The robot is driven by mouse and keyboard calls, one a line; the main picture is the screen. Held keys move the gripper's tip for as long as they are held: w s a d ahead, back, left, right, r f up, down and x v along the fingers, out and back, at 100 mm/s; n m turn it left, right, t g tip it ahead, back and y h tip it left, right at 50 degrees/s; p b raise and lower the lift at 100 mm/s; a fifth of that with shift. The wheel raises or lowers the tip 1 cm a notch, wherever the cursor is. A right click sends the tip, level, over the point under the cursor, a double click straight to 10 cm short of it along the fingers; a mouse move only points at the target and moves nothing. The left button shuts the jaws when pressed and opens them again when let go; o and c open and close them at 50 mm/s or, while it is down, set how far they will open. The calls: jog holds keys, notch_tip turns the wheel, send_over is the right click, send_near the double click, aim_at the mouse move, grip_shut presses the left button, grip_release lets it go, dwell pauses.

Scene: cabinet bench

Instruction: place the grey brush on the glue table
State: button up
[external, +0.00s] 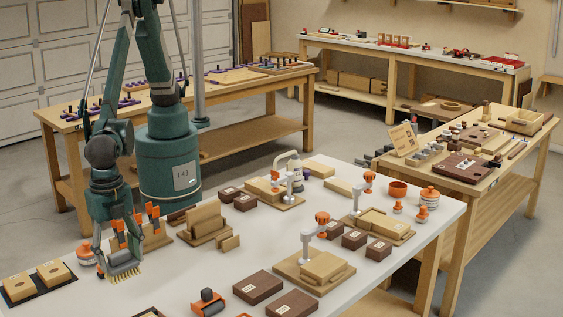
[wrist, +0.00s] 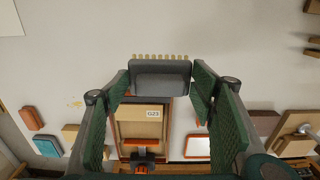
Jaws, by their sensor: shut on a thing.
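The grey brush (wrist: 160,77), a wide grey body with a row of pale bristles, is between the fingers of my gripper (wrist: 160,88) in the wrist view. In the external view my gripper (external: 118,250) is shut on it, and the brush (external: 124,274) hangs with its pale bristles downward over the left part of the white-topped table (external: 225,262). That table carries clamped wood and orange jars and appears to be the glue table. I cannot tell whether the bristles touch its top.
A black tray with wooden blocks (external: 38,282) lies left of the brush. A wooden block assembly (external: 204,222), dark blocks (external: 258,288), an orange-and-black roller (external: 208,302) and clamped boards (external: 313,268) stand to the right. White tabletop is free between the brush and these things.

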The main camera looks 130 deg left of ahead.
aim_at(123, 275)
jog(key=shift+f, duration=3.1)
jog(key=shift+f, duration=0.1)
jog(key=shift+f, duration=1.8)
jog(key=shift+f, duration=0.1)
jog(key=o, duration=0.5)
jog(key=shift+f, duration=0.1)
jog(key=o, duration=0.4)
jog(key=shift+r, duration=0.2)
notch_tip(123, 275, up, 12)
jog(key=shift+r, duration=0.1)
